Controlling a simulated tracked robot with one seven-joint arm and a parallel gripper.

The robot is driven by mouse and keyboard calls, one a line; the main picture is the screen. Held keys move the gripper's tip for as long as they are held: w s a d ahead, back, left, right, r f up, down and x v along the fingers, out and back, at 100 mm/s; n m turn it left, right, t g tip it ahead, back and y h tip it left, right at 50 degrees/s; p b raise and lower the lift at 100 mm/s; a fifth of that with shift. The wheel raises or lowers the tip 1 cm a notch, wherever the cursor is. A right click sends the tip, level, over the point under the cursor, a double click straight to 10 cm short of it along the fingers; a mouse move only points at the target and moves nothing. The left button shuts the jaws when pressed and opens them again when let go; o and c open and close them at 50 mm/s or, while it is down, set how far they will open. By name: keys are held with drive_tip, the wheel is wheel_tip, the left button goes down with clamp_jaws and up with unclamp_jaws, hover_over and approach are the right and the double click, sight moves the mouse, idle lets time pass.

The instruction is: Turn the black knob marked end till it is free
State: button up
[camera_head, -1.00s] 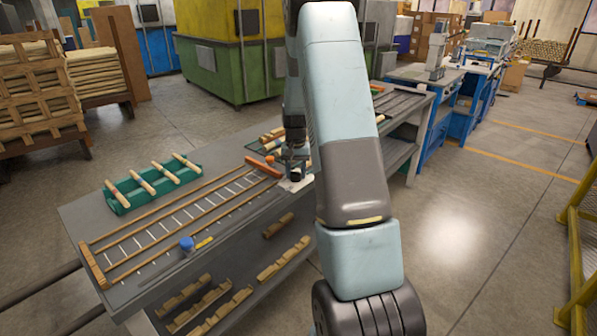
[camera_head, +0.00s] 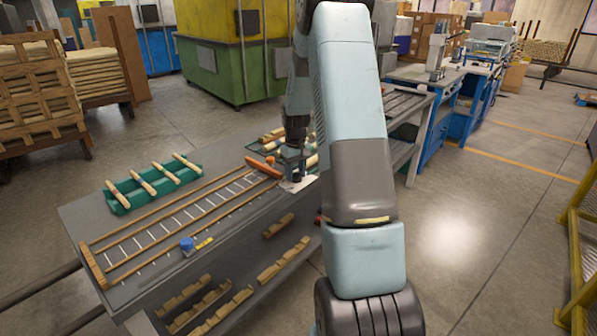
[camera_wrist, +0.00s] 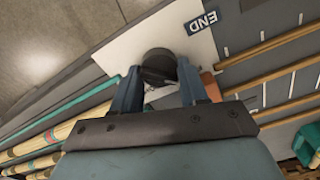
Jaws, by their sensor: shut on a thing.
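The black knob (camera_wrist: 157,62) is round and sits on a white plate (camera_wrist: 125,50) with a dark label reading END (camera_wrist: 201,23) beside it. My gripper (camera_wrist: 159,72) has one finger on each side of the knob and is shut on it. In the head view the white plate (camera_head: 299,185) lies at the near right end of the rail frame. My arm hides part of the bench there, and the knob itself cannot be made out.
Wooden rails with white marks (camera_head: 203,211) run along the bench. A green rack (camera_head: 152,189) with several turned pieces stands behind them. A blue knob (camera_head: 187,244) sits by the near rail. More turned wood (camera_wrist: 55,141) lies close to my gripper.

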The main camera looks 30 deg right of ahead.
drive_tip(key=shift+a, duration=0.1)
drive_tip(key=o, duration=1.1)
drive_tip(key=shift+c, duration=0.2)
wheel_tip(320, 180, up, 14)
drive_tip(key=shift+f, duration=0.2)
